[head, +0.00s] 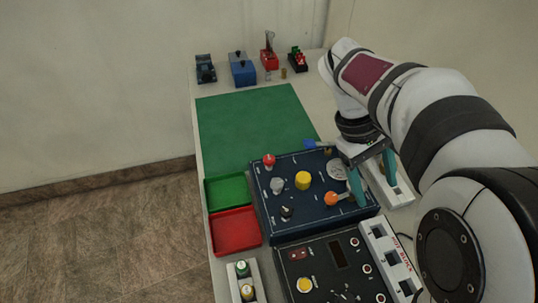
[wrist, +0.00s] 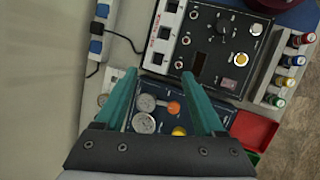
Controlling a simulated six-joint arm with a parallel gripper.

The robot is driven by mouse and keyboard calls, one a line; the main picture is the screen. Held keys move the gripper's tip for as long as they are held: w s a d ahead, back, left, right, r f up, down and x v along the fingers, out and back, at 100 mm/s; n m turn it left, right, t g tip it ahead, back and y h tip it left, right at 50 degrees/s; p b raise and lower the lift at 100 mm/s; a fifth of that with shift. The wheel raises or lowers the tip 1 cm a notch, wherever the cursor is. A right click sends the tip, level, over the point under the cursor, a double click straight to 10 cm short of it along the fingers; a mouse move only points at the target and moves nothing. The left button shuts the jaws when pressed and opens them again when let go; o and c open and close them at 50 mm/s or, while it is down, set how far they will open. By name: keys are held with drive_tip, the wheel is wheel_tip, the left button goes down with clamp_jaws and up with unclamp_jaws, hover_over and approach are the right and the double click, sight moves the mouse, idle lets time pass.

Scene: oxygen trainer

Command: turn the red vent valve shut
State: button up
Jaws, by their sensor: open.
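A dark blue panel (head: 270,213) with several valves and knobs stands on the table. A red knob (head: 268,160), the only red one on it and apparently the vent valve, rises near its far left corner. I do not see this knob in the wrist view. My gripper (head: 378,194) is open and empty over the right side of the panel, well to the right of the red knob. In the wrist view its teal fingers (wrist: 159,75) are spread, with an orange knob (wrist: 173,108) showing between them. I cannot tell whether a finger touches anything.
A yellow knob (head: 303,180) stands mid-panel; a blue handle (head: 312,144) is at its far edge. A second black panel (head: 330,275) is nearer. Green (head: 227,190) and red (head: 235,230) trays lie left. The green mat (head: 250,125) is clear.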

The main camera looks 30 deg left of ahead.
drive_tip(key=s+d+m+g+y, duration=0.1)
drive_tip(key=s+d+m+y, duration=0.2)
drive_tip(key=s+d+m, duration=0.45)
drive_tip(key=n+t+y, duration=0.2)
drive_tip(key=n+y, duration=0.5)
drive_tip(key=n, duration=0.6)
hover_over(269, 158)
drive_tip(key=s+d, duration=0.1)
drive_tip(key=d, duration=0.6)
drive_tip(key=f, duration=0.2)
drive_tip(key=x, duration=1.5)
drive_tip(key=shift+s+a+f, duration=0.15)
drive_tip(key=shift+s+f, duration=0.1)
drive_tip(key=shift+f, duration=0.05)
clamp_jaws()
